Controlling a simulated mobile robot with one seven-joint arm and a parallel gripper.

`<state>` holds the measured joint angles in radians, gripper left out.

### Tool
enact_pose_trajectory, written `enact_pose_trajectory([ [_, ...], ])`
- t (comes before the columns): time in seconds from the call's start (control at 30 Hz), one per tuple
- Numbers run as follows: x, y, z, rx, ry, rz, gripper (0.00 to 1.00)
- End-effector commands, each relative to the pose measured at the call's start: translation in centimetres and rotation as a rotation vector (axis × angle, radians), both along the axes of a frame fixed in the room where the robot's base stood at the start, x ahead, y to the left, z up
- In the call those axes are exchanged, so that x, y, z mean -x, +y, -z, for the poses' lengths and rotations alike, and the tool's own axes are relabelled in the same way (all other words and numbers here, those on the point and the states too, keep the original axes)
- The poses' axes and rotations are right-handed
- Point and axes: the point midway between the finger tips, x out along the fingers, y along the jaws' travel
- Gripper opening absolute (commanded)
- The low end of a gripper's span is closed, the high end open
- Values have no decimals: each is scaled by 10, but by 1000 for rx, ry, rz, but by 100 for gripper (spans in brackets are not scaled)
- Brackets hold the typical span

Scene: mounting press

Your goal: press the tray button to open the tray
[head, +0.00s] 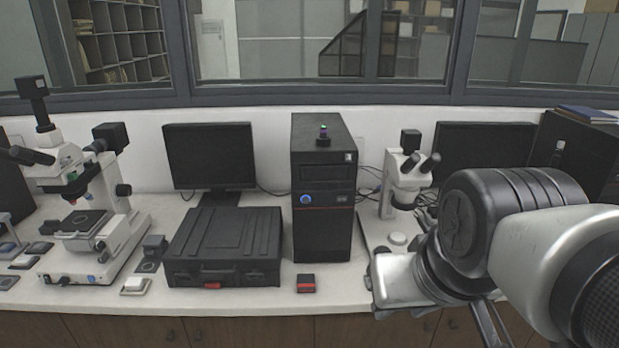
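A black computer tower (323,190) stands upright on the bench at the middle. A round blue-lit button (306,200) and drive bays (326,172) show on its front. I cannot make out a separate tray button or an open tray. My arm comes in from the right, in front of the bench and right of the tower. What seems to be part of my gripper (490,326) shows as dark bars at the bottom edge, mostly hidden by the arm and cut off. Its fingertips cannot be made out. No part of the arm touches the tower.
A black case (224,245) lies left of the tower, with a monitor (210,157) behind it. A small red-and-black box (306,284) lies in front of the tower. Microscopes stand at far left (85,215) and right of the tower (404,180). Windows line the back.

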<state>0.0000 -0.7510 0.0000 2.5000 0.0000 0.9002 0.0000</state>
Motion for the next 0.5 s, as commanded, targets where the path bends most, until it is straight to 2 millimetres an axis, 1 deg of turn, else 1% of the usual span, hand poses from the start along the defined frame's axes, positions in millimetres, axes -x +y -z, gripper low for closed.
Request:
enact_pose_trajectory([
  [0.13, 0, 0, 0, 0, 1, 0, 31],
  [0.17, 0, 0, 0, 0, 1, 0, 30],
  [0.2, 0, 0, 0, 0, 1, 0, 23],
  [0.33, 0, 0, 0, 0, 1, 0, 1],
  [0.5, 0, 0, 0, 0, 1, 0, 0],
])
